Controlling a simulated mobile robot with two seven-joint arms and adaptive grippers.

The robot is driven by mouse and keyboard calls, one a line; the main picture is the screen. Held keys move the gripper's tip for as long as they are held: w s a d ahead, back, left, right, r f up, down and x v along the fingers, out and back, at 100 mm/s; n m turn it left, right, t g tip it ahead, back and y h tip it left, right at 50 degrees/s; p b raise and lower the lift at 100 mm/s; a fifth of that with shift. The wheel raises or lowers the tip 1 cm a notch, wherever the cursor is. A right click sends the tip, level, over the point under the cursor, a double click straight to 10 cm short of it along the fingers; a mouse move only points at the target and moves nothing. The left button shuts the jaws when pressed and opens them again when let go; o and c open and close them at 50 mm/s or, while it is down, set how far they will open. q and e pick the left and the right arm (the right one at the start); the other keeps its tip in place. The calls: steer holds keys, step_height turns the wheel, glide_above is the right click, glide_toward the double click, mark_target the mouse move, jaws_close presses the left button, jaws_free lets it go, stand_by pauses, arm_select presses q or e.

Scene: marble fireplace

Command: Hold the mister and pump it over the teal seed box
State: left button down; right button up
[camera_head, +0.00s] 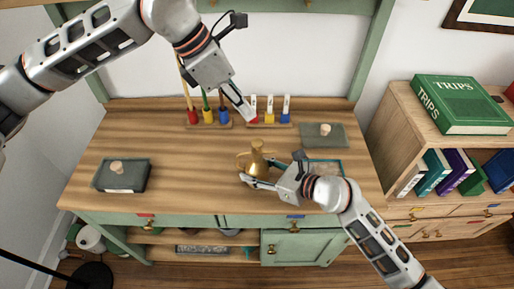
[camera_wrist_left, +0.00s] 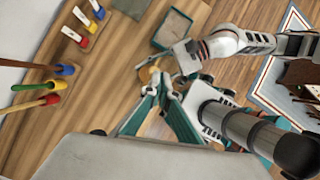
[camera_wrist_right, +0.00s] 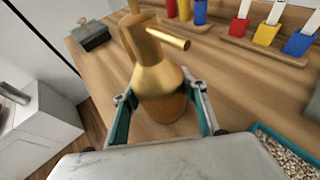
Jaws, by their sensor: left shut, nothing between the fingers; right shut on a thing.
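The brass mister (camera_head: 257,158) is near the middle of the wooden worktop. My right gripper (camera_head: 259,172) is shut around its lower body; the right wrist view shows the mister (camera_wrist_right: 160,85) upright between the fingers, its spout pointing right. I cannot tell whether its base touches the wood. The teal seed box (camera_head: 338,166) is right of the mister, partly hidden by my right arm. Its pale seeds show in the right wrist view (camera_wrist_right: 285,152). My left gripper (camera_head: 249,117) is shut and empty, above the worktop behind the mister, near the racks.
Two racks with red, yellow and blue pieces (camera_head: 209,116) (camera_head: 269,117) stand at the back. A grey knobbed lid (camera_head: 323,142) lies at back right, and a dark knobbed box (camera_head: 122,176) at left. A bookshelf (camera_head: 395,120) stands right. The front-left worktop is clear.

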mark_target(260, 141)
arm_select(q)
steer(key=n+h, duration=0.1)
steer(key=n, duration=0.1)
steer(key=d+r+n+h, duration=0.1)
steer(key=n, duration=0.2)
steer(key=n+t+h, duration=0.1)
steer(key=n, duration=0.1)
steer(key=shift+w+d+r+h, duration=0.3)
steer(key=shift+w+d+r, duration=0.05)
steer(key=shift+d, duration=0.05)
steer(key=shift+f, duration=0.15)
steer(key=shift+f, duration=4.3)
steer(key=shift+f, duration=0.15)
steer(key=shift+f, duration=0.3)
steer(key=shift+f, duration=0.9)
steer(key=shift+r, duration=1.35)
